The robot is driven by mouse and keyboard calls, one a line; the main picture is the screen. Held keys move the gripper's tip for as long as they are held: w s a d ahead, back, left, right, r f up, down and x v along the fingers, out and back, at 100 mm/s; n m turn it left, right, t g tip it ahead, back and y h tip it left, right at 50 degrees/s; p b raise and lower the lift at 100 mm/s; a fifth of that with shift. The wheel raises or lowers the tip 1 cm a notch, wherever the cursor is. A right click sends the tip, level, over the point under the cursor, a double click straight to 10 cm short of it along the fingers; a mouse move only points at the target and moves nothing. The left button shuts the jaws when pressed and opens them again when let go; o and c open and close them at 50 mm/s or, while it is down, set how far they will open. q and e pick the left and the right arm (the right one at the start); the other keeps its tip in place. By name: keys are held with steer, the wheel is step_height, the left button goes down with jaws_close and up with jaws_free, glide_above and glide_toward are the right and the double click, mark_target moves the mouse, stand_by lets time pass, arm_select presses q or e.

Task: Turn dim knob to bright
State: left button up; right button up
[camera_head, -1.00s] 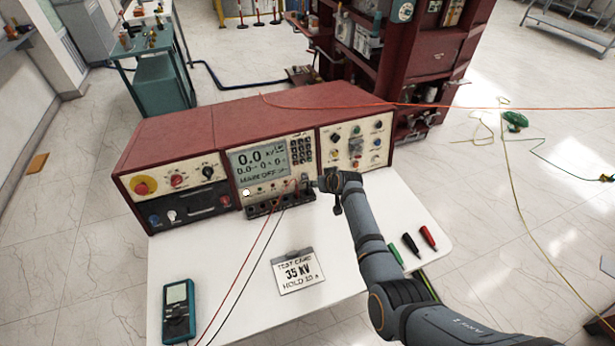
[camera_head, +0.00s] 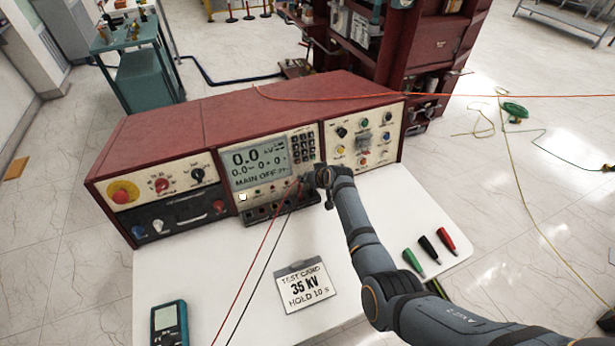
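The red test console (camera_head: 200,125) stands on the white table, its controls facing me. Its middle panel carries a lit display (camera_head: 262,162) reading 0.0 and MAIN OFF, with a row of small knobs (camera_head: 258,191) below it. Knobs also sit on the left panel (camera_head: 162,185) and the right panel (camera_head: 342,132). The labels are too small to tell which is the dim knob. My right gripper (camera_head: 308,181) is at the lower right of the middle panel, close to its face. Its fingertips are small and partly hidden, so contact and opening cannot be told. My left gripper is not in view.
Red and black leads (camera_head: 262,245) run from the sockets below the display across the table. A test card (camera_head: 303,287), a teal meter (camera_head: 169,322) and three coloured probes (camera_head: 428,250) lie on the table (camera_head: 385,215). Bare table lies between them.

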steer(key=shift+s+d+r, duration=0.1)
steer(key=shift+s+r, duration=0.15)
steer(key=shift+r, duration=0.05)
steer(key=shift+s, duration=0.1)
steer(key=shift+c, duration=2.4)
steer(key=c, duration=0.5)
jaws_close()
steer(key=shift+d+m, duration=0.15)
steer(key=shift+m, duration=0.15)
steer(key=shift+d+f+m+y+b, duration=0.15)
steer(key=shift+f+m+y+b, duration=0.15)
steer(key=shift+m+y+b, duration=0.35)
steer(key=shift+m+y, duration=0.35)
steer(key=shift+y, duration=0.1)
steer(key=shift+r+m+b, duration=0.15)
steer(key=shift+m+b, duration=0.15)
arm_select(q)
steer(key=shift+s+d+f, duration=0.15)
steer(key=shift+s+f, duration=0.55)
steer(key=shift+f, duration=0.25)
